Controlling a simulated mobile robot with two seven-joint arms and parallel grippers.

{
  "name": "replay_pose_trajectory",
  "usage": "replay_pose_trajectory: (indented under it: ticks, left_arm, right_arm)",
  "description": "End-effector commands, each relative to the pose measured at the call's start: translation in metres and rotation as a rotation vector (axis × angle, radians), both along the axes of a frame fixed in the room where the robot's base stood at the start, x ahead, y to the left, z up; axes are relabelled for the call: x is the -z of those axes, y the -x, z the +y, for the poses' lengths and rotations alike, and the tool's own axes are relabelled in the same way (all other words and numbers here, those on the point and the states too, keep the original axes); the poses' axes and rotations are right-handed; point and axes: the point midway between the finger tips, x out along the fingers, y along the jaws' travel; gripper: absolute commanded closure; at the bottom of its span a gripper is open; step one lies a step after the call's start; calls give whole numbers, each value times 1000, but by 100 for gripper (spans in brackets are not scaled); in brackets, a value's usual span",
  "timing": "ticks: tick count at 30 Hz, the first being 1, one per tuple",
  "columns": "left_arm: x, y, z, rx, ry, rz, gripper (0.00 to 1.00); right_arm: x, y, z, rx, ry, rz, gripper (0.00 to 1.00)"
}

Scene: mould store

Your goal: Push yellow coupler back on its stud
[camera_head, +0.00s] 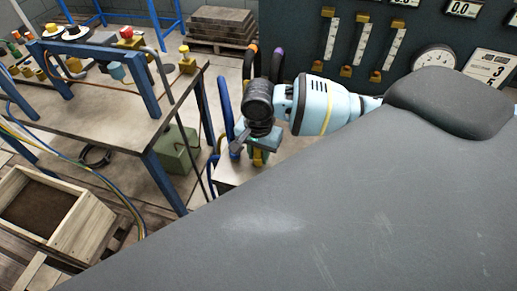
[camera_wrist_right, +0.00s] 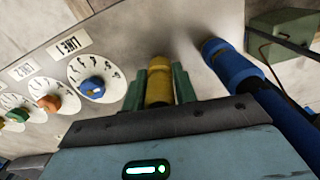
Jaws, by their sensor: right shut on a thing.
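The yellow coupler (camera_wrist_right: 158,85) sits between the two green fingers of my right gripper (camera_wrist_right: 159,84) in the right wrist view, with a finger against each side. In the head view my right gripper (camera_head: 258,153) is low beside the panel of hoses, with a bit of yellow (camera_head: 258,159) at its fingers. The gripper is shut on the coupler. The stud is hidden, so I cannot tell how far the coupler is on it. My left gripper is out of view.
A blue hose coupler (camera_wrist_right: 220,60) stands close beside, to the right. A dial marked LINE 1 (camera_wrist_right: 94,78) with a blue knob is to the left, with more dials beyond. A blue-legged table (camera_head: 155,105) and a wooden crate (camera_head: 82,228) are at left.

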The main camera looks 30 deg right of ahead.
Motion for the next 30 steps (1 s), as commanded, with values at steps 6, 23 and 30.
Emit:
replay_pose_trajectory:
  ticks: [6,23,30]
  left_arm:
    - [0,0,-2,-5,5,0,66]
    - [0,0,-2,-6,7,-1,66]
    - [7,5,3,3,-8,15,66]
  right_arm:
    - [1,0,0,0,-1,-1,100]
    - [1,0,0,0,0,1,47]
    - [-32,0,0,0,-1,-2,47]
